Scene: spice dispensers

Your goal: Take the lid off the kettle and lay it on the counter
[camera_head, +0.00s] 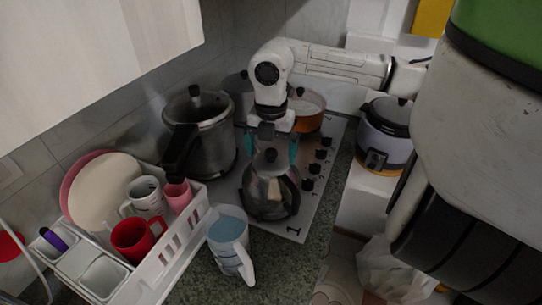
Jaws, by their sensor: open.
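The kettle (269,203) is a shiny metal pot standing on the white stove top. Its lid (269,167) is on it, with a dark knob (270,155) on top. My gripper (271,156) points down above the kettle, open, with one teal finger on each side of the knob. I cannot tell whether the fingers touch the knob. The speckled counter (305,254) shows in front of the stove, with a bare stretch right of a pale blue jug.
The pale blue jug (228,237) stands in front of the kettle. A white dish rack (172,243) with cups and plates is at left. A large pressure cooker (203,133) stands behind left, an orange pot (308,122) behind, and a rice cooker (384,143) at right.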

